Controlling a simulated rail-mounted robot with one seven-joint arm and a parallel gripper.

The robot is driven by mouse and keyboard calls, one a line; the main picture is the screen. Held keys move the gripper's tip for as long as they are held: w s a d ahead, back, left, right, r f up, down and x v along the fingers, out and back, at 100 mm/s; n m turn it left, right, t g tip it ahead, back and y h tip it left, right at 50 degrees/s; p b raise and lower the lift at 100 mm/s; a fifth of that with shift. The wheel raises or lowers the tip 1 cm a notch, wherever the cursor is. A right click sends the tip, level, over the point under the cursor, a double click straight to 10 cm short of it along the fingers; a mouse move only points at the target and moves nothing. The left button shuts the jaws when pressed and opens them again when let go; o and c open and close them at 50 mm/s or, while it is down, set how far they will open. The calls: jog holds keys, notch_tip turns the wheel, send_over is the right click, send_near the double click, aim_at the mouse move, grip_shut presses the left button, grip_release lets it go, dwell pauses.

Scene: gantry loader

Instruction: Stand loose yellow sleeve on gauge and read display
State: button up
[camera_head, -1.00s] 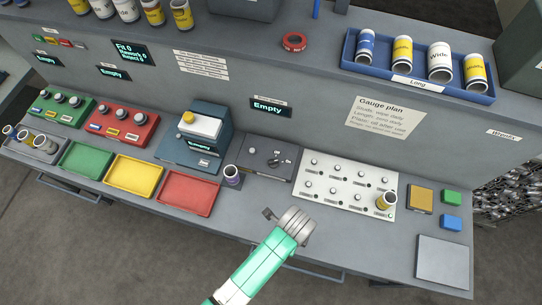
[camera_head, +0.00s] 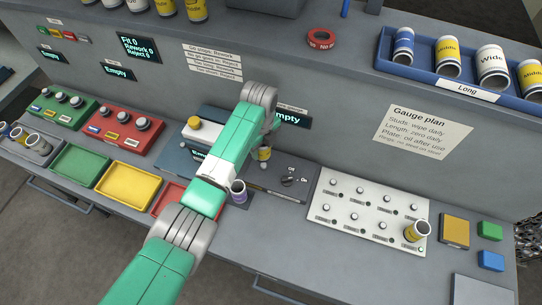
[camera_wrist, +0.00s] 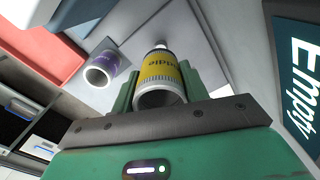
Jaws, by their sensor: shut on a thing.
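My gripper (camera_wrist: 160,88) is shut on a yellow sleeve (camera_wrist: 160,70) with a "Middle" label and pale ends. In the head view the held yellow sleeve (camera_head: 264,155) shows upright beside my arm, over the left part of the grey gauge plate (camera_head: 268,183) with the Off/On knob. I cannot tell whether it touches the plate or is on a stud. The wall display (camera_head: 292,119) above reads "Empty"; it also shows in the wrist view (camera_wrist: 302,75). Another yellow sleeve (camera_head: 416,232) stands on the right corner of the white stud board (camera_head: 350,227).
A purple sleeve (camera_head: 238,190) stands close left of the gauge plate. The boxy device (camera_head: 208,115) with a white-topped block and the red tray (camera_head: 168,203) are partly behind my arm. A blue rack (camera_head: 465,87) of sleeves sits on the upper shelf. The bench front right of centre is clear.

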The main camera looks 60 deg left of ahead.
aim_at(264, 165)
jog(key=shift+w, duration=0.1)
jog(key=shift+f+b, duration=3.15)
jog(key=shift+f, duration=0.45)
jog(key=shift+f, duration=0.1)
jog(key=o, duration=1.3)
notch_tip(264, 165, up, 8)
jog(key=shift+f+p, duration=0.1)
jog(key=shift+p, duration=0.55)
